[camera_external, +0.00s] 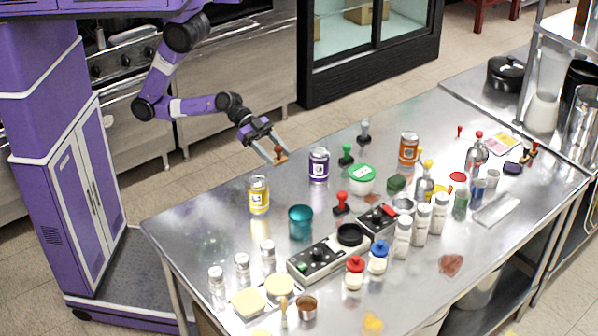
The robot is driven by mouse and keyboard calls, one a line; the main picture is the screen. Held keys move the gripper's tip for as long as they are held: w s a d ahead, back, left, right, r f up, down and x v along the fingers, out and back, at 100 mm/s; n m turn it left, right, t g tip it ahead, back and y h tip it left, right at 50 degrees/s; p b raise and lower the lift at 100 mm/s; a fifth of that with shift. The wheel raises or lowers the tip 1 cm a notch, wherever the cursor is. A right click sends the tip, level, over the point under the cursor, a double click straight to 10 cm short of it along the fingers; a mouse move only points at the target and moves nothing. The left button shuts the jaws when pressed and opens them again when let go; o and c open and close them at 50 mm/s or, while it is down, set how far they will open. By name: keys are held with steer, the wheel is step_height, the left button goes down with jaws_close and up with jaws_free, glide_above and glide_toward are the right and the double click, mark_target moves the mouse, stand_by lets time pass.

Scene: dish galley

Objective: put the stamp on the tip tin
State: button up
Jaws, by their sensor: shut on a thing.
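My gripper (275,153) is shut on a small brown stamp (281,157) and holds it in the air above the table's far left edge. The held stamp is small in the picture and its base is hard to make out. No tin can be read as the tip tin at this size. Candidates are a yellow tin (259,195) below the gripper, a purple tin (319,166) to its right, and an orange tin (409,149) farther right. All three stand upright, apart from the gripper.
Stamp-like pieces with green (346,155), red (341,203) and grey (364,132) handles stand near a green-lidded tub (362,179). A teal cup (300,222), a black control box (325,258) and several shakers crowd the middle.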

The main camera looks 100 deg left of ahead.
mark_target(300, 209)
steer(key=w+d+r+m+g+h+b, duration=0.1)
steer(key=w+d+r+m+g+h, duration=0.1)
steer(key=w+d+r, duration=0.8)
step_height(300, 209, up, 3)
steer(key=shift+w+r, duration=0.1)
steer(key=shift+w, duration=0.8)
steer(key=d+r+m+g, duration=0.1)
steer(key=d+r, duration=0.1)
steer(key=w+d+r+m+g+h+b, duration=0.1)
steer(key=d+r, duration=0.2)
steer(key=w+d+r+m+g+h, duration=0.1)
steer(key=d+r+m, duration=0.1)
steer(key=d+r, duration=0.1)
steer(key=shift+d, duration=0.1)
steer(key=s+f+m+g, duration=0.1)
steer(key=f, duration=0.6)
steer(key=s+d+f+g, duration=0.1)
steer(key=f, duration=0.6)
steer(key=s+d+f+m+g+h, duration=0.1)
steer(key=f, duration=0.7)
steer(key=shift+s+d+m+g, duration=0.1)
steer(key=shift+s+m+g, duration=0.05)
steer(key=shift+m+g, duration=0.15)
